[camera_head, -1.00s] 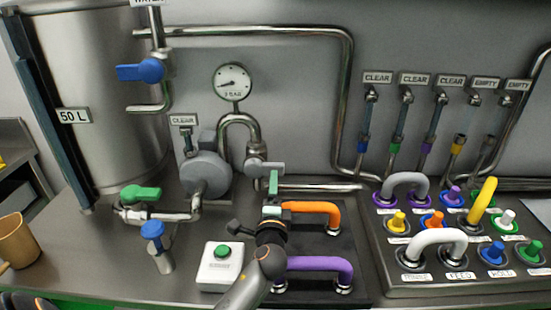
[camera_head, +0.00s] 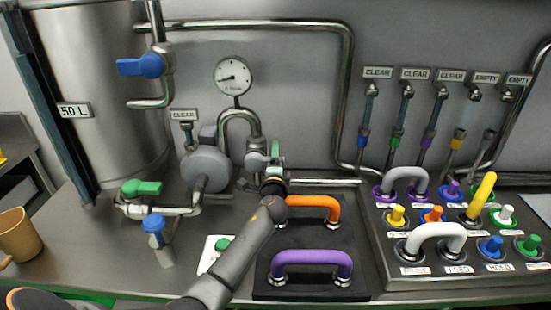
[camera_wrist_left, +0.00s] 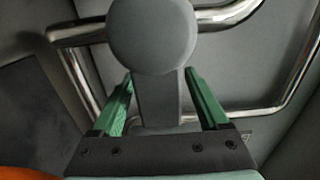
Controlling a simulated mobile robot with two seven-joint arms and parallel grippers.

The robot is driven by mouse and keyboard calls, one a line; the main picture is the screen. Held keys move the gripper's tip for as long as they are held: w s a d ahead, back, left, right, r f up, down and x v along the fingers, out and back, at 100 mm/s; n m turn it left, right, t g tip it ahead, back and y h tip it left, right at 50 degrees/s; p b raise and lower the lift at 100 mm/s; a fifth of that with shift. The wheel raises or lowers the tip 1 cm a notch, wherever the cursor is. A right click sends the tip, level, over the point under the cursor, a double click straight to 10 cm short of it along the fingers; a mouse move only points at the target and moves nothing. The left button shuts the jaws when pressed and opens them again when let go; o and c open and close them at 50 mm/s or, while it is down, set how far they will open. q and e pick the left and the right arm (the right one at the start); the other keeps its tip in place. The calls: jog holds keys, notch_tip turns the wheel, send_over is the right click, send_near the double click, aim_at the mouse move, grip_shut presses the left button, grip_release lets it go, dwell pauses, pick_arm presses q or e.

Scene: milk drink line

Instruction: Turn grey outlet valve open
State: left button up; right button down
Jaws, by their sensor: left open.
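The grey outlet valve (camera_head: 254,160) sits on the steel pipe below the pressure gauge, partly hidden behind my left gripper (camera_head: 274,150). In the left wrist view its round grey hub (camera_wrist_left: 152,35) and flat grey lever (camera_wrist_left: 155,100) fill the middle. The two green fingers of my left gripper (camera_wrist_left: 158,80) stand open on either side of the lever, with a gap showing at each side. My right gripper is not in view.
An orange hose loop (camera_head: 313,203) and a purple hose loop (camera_head: 312,260) stand on the dark mat near my left arm. A white box with a green button (camera_head: 222,243) is partly behind the arm. A grey pump (camera_head: 205,170) stands left of the valve.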

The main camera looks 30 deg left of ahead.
pick_arm(q)
jog(key=shift+c, duration=0.2)
grip_shut()
dwell(0.5)
dwell(0.8)
